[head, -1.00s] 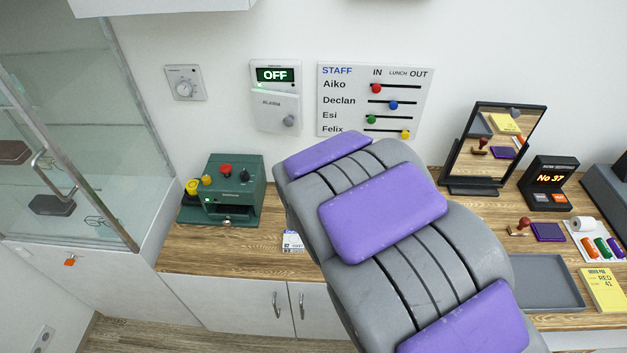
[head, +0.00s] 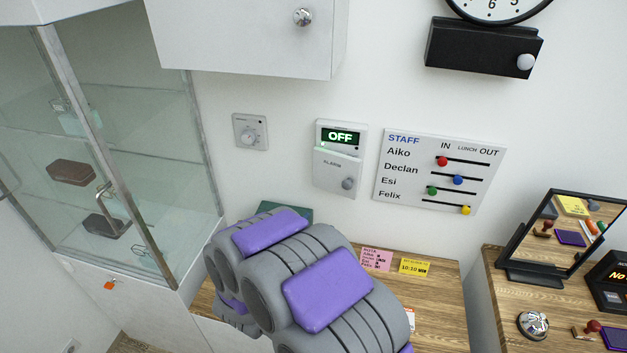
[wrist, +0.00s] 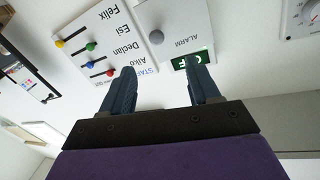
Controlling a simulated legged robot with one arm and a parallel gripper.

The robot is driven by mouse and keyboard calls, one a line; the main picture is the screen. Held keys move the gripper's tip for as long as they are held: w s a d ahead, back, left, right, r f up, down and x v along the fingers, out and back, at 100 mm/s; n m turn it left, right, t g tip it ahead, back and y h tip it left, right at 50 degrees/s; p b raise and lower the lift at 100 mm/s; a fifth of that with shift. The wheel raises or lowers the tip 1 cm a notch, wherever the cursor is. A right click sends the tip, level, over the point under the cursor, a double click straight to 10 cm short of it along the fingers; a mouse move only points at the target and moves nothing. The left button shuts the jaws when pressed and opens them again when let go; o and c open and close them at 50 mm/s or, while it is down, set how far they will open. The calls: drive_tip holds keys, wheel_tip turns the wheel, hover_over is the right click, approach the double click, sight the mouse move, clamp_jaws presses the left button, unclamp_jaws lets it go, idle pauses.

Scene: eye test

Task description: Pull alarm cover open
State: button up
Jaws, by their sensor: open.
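The white alarm box hangs on the wall, with a green "OFF" display (head: 341,136) at its top. Its alarm cover (head: 331,169), marked ALARM, looks shut below the display and carries a grey round knob (head: 348,183). The wrist view is upside down; there the cover (wrist: 180,22) and knob (wrist: 156,37) lie beyond the fingertips. My gripper (wrist: 162,70) is open and empty, its two dark fingers apart and pointing toward the wall. The right finger partly overlaps the display. In the head view my grey and purple arm hides the gripper.
A staff board (head: 440,172) with coloured sliders hangs right of the alarm, a thermostat dial (head: 250,132) to its left. A white cupboard (head: 245,35) juts out above. A glass cabinet (head: 100,150) stands left. Below are a wooden counter (head: 440,300) and a mostly hidden green box (head: 290,211).

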sight(346, 187)
drive_tip(key=x, duration=1.1)
drive_tip(key=d+r+x, duration=0.1)
drive_tip(key=x, duration=0.4)
drive_tip(key=shift+d+b, duration=0.3)
drive_tip(key=shift+b, duration=0.05)
drive_tip(key=shift+w, duration=0.35)
drive_tip(key=shift+a, duration=0.1)
drive_tip(key=shift+c, duration=0.3)
drive_tip(key=c, duration=0.5)
clamp_jaws()
